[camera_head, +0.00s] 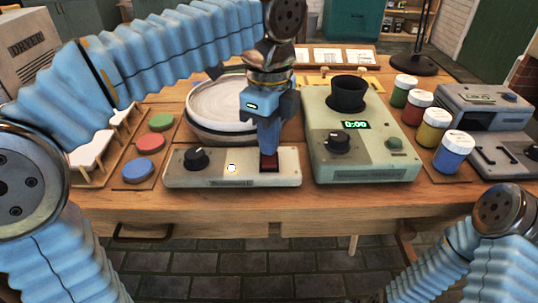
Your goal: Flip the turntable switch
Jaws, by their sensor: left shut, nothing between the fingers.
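The turntable base (215,177) is a cream box at the front of the wooden table, with a black knob (196,159) on its left and a small glowing light (231,168) near its middle. A round pale plate (222,103) sits on the turntable behind it. The dark red switch (269,167) is at the base's right end. My left gripper (269,150) points straight down with its fingers shut and empty, its tips at the switch and partly covering it. Whether they touch or press it is hard to tell. My right gripper is out of view; only my right arm shows at lower right.
A green-grey device (365,174) with a dial, a display and a black cup stands close right of the switch. Several paint jars (432,127) stand farther right. Green, red and blue discs (150,144) lie at left. The table's front edge (240,196) is just before the base.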

